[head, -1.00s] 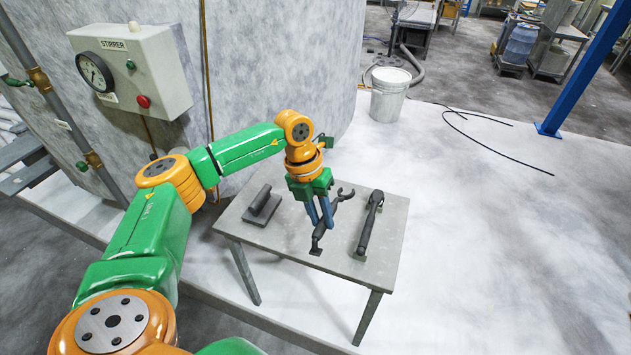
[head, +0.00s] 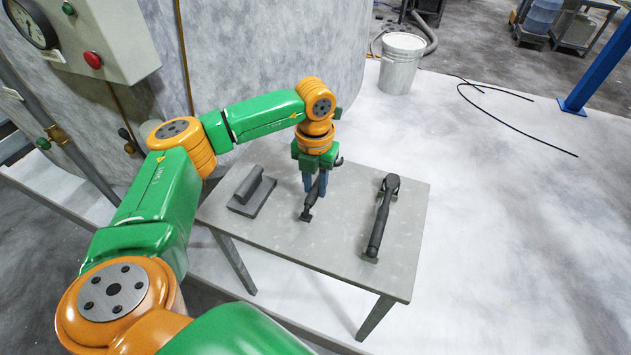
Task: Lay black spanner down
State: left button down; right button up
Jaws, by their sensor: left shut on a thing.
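The black spanner (head: 308,210) is in my left gripper (head: 315,193), which points down over the back middle of the small grey table (head: 300,240). The blue fingers are shut on the spanner's handle. One end of the spanner shows in front of the fingers, close to the table top; the far end shows partly behind the gripper. I cannot tell whether the spanner touches the table. My right gripper is not in view.
A dark float-like tool (head: 252,192) lies left of the spanner, and a long dark tool (head: 379,222) lies to its right. The front middle of the table is bare. A white pail (head: 401,65) stands on the floor behind.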

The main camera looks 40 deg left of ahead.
pick_arm(q)
jog(key=shift+d+f, duration=0.1)
jog(key=shift+f, duration=0.05)
jog(key=shift+s+f+b, duration=0.15)
jog(key=shift+f+b, duration=0.15)
jog(key=shift+b, duration=0.15)
jog(key=shift+f+b, duration=0.35)
jog(key=shift+f, duration=0.2)
jog(key=shift+f+b, duration=0.9)
jog(key=shift+f, duration=0.25)
jog(key=c, duration=0.6)
grip_release()
jog(key=shift+r, duration=0.1)
notch_tip(320, 180, up, 7)
jog(key=shift+b, duration=0.65)
